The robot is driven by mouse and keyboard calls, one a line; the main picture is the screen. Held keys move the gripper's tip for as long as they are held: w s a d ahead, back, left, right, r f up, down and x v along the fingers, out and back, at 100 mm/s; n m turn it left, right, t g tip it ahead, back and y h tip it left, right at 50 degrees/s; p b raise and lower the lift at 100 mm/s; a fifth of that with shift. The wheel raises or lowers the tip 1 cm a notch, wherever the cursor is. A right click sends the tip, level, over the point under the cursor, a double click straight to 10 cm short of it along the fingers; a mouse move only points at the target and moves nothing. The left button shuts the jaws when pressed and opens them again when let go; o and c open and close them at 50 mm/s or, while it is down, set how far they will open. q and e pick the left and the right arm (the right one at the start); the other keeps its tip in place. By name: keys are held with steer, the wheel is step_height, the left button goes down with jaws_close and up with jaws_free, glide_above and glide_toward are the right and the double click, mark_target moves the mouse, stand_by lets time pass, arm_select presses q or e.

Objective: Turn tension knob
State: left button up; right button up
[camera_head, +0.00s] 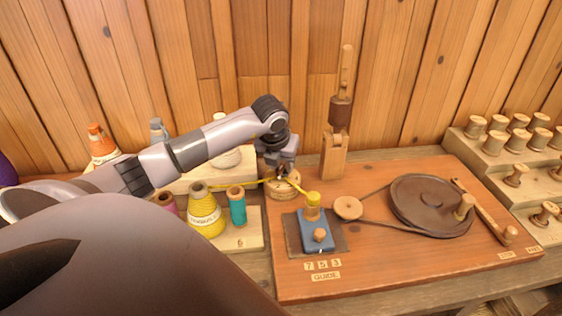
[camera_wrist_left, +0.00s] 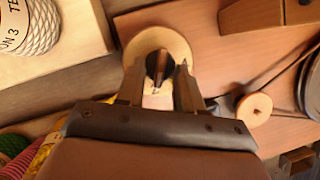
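The tension knob (camera_head: 284,189) is a round, pale wooden disc near the board's back left corner, with yellow thread running past it. In the left wrist view the disc (camera_wrist_left: 128,30) shows a dark upright grip piece (camera_wrist_left: 160,66) at its middle. My left gripper (camera_head: 286,172) is right over the knob, pointing down. In the left wrist view its two fingertips (camera_wrist_left: 161,75) stand apart, one on each side of the grip piece, with small gaps that seem to remain. The head view hides part of the knob behind the gripper. My right gripper is not in view.
A blue guide block (camera_head: 317,232) with a yellow-topped peg stands right of the knob. A small pulley (camera_head: 348,208) and a dark wheel (camera_head: 431,205) share a belt. A wooden post (camera_head: 336,130) stands behind. Yellow (camera_head: 205,213) and teal (camera_head: 237,207) spools stand at left.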

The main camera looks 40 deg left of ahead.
arm_select(q)
jaws_close()
steer(key=shift+a+f+m+h+b, duration=0.15)
steer(key=shift+m+h+b, duration=0.25)
steer(key=shift+m+b, duration=0.6)
steer(key=m, duration=0.1)
steer(key=m+h+b, duration=0.1)
steer(key=shift+a+m+t, duration=0.2)
steer(key=shift+m+t, duration=0.1)
steer(key=shift+m, duration=0.1)
steer(key=shift+a+m+h+b, duration=0.1)
steer(key=shift+m+h+b, duration=0.4)
steer(key=shift+m, duration=0.7)
steer(key=shift+r+m+h, duration=0.2)
steer(key=shift+m+h, duration=0.3)
steer(key=shift+m, duration=0.7)
steer(key=shift+a+m, duration=0.1)
steer(key=shift+m, duration=0.2)
